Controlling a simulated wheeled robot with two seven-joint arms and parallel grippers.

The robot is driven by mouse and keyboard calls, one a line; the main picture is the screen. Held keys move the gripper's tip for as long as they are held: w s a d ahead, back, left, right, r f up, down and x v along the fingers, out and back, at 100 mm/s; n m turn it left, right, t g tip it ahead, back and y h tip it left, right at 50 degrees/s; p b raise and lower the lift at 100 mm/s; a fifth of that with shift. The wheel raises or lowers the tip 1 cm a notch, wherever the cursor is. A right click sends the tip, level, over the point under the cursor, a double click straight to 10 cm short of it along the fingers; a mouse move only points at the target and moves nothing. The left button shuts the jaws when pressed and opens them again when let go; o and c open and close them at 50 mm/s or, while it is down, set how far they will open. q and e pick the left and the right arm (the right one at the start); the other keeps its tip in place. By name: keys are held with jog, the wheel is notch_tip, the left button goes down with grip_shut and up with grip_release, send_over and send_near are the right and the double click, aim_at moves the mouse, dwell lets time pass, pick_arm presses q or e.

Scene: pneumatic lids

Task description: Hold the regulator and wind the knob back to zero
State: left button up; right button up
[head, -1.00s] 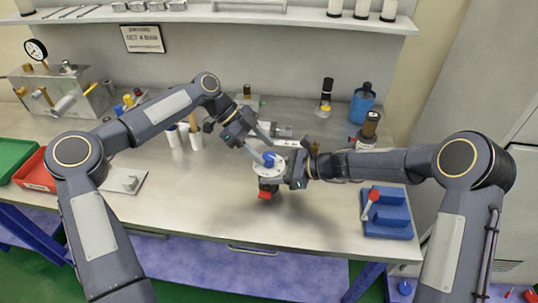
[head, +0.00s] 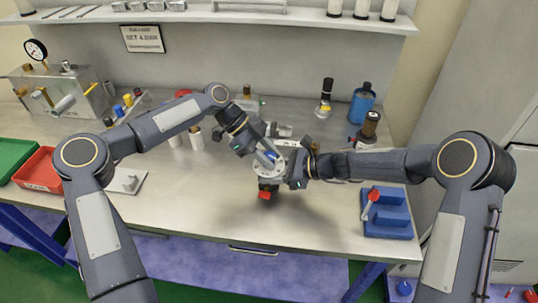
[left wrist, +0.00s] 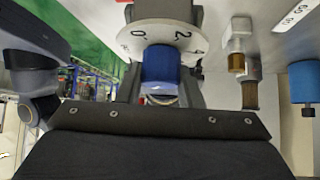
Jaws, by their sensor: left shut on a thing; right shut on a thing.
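The regulator (head: 262,173) is held above the bench, with a white numbered dial plate, a dark body and a red part (head: 264,195) at its bottom. Its blue knob (left wrist: 160,66) sits in the middle of the dial plate (left wrist: 165,34), where a 0 and a 2 can be read in the left wrist view. My left gripper (head: 269,155) reaches down from the upper left and is shut on the blue knob. My right gripper (head: 284,173) comes in from the right and is shut on the regulator body; its fingers partly hide the body.
A blue holder (head: 387,212) with a red-tipped lever stands at the bench's right front. A red tray (head: 38,170) and a green tray (head: 14,155) lie at the left. Bottles and fittings stand behind the grippers. The bench front (head: 190,215) is clear.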

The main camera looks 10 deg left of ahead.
pick_arm(q)
jog(key=shift+n, duration=0.3)
pick_arm(e)
jog(key=shift+f, duration=0.2)
pick_arm(q)
jog(key=n+t, duration=0.3)
jog(key=n, duration=0.1)
jog(key=shift+t, duration=0.4)
jog(key=n+t+y, duration=0.1)
jog(key=n+t, duration=0.2)
jog(key=n, duration=0.2)
jog(key=shift+n+t+y, duration=0.3)
jog(key=shift+t+y, duration=0.1)
jog(key=o, duration=1)
pick_arm(e)
jog(key=shift+r, duration=0.1)
pick_arm(q)
jog(key=v, duration=1.2)
jog(key=shift+s, duration=0.15)
